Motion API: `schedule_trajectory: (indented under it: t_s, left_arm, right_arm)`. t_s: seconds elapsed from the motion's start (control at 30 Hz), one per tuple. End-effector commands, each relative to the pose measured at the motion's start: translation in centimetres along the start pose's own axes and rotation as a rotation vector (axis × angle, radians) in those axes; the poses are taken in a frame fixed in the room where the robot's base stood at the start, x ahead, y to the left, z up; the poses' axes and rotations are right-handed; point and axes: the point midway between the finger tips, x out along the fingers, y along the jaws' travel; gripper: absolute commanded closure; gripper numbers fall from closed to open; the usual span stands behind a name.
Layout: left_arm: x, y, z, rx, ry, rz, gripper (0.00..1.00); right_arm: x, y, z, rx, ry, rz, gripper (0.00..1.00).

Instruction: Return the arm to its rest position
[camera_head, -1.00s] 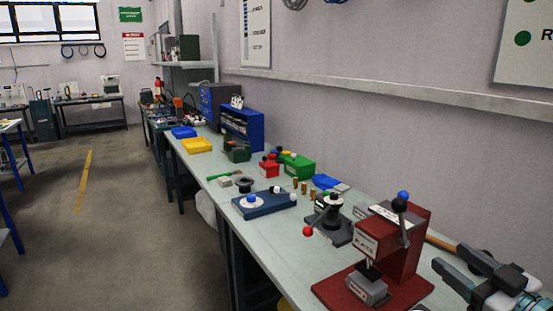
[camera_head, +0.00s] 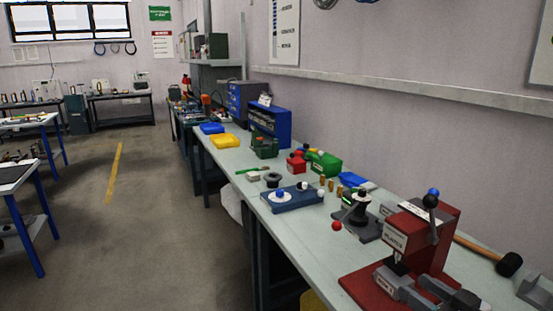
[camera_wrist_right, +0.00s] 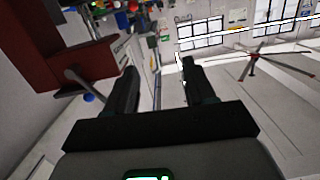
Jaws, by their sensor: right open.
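My right gripper (camera_head: 404,279) shows at the bottom right of the head view, in front of the lower part of the red press (camera_head: 420,240). Its two dark fingers are apart with nothing between them. Most of my right arm is outside the head view. My left gripper is in neither view.
The workbench (camera_head: 232,160) runs along the wall. It bears a blue plate (camera_head: 292,199), a black lever device (camera_head: 362,222), a green bin (camera_head: 322,163), a yellow tray (camera_head: 224,141) and a mallet (camera_head: 509,264) behind the press. The floor (camera_head: 150,225) left of it is open.

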Motion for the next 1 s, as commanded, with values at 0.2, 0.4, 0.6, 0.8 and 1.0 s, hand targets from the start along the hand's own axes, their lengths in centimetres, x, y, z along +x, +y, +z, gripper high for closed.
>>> schedule_trajectory:
  t_s: [0.2, 0.4, 0.6, 0.8, 1.0]
  left_arm:
    - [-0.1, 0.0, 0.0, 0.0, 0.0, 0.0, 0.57]
    - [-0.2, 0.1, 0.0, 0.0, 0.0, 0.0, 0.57]
    - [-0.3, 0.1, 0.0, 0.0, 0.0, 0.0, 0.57]
    - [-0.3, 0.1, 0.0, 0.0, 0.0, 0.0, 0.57]
    - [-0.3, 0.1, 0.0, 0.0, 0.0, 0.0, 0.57]
  right_arm:
    - [5.1, -4.6, 9.1, 0.251, -0.137, -0.071, 0.46]
    - [7.2, -11.9, 22.0, 0.506, -0.424, -0.058, 0.46]
    - [2.9, -19.8, 34.6, 0.659, -0.826, 0.021, 0.46]
    - [-5.5, -23.9, 41.8, 0.725, -1.208, 0.157, 0.46]
    - [-8.1, -24.0, 42.4, 0.693, -1.327, 0.174, 0.46]
